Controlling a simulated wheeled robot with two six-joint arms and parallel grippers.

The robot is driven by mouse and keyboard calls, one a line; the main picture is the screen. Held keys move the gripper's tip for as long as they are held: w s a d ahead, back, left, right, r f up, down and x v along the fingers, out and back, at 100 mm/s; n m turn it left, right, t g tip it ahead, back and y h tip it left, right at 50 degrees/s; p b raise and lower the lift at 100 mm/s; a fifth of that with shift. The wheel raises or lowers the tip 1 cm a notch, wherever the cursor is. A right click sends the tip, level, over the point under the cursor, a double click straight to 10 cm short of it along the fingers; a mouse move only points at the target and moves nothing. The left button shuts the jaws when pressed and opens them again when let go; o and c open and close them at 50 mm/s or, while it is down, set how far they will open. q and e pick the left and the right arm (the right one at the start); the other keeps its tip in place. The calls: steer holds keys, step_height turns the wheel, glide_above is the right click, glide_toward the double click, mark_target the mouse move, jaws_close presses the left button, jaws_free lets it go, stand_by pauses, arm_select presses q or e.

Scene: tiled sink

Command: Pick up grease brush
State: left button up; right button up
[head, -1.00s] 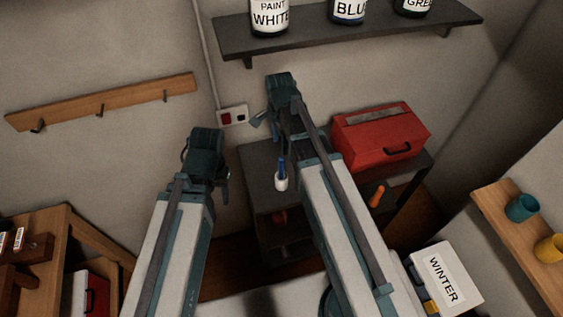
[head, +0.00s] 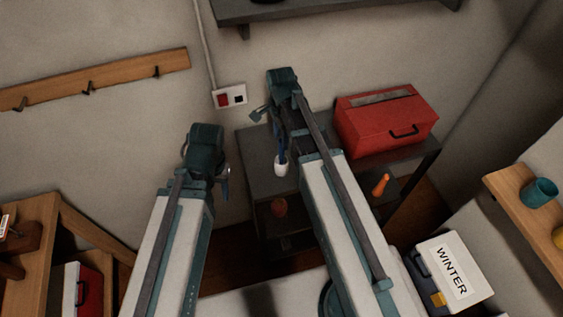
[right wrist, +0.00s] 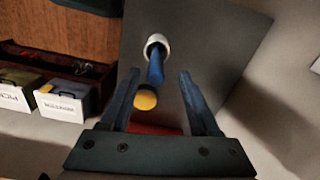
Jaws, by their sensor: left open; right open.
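A blue-handled tool with a yellow end, which looks like the grease brush (right wrist: 155,70), stands in a small white cup (right wrist: 158,42) in the right wrist view. In the head view the white cup (head: 281,170) sits on the dark shelf unit, with part of the blue handle (head: 282,150) showing. My right gripper (right wrist: 161,92) is open; its fingers lie either side of the handle in the picture, and contact cannot be told. My left gripper (head: 224,178) is open, empty and left of the shelf unit; its fingers are partly hidden.
A red toolbox (head: 386,120) stands on the dark shelf unit (head: 255,150), right of the cup. An orange-handled item (head: 380,185) lies on a lower level. A box labelled WINTER (head: 455,270) is at the lower right. A wall shelf (head: 330,12) runs above.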

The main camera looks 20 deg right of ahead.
steer(key=shift+f, duration=0.35)
steer(key=b, duration=0.5)
glide_above(282, 163)
steer(key=f, duration=0.5)
steer(key=shift+w+f, duration=0.15)
steer(key=shift+w, duration=0.25)
steer(key=shift+c, duration=0.3)
jaws_close()
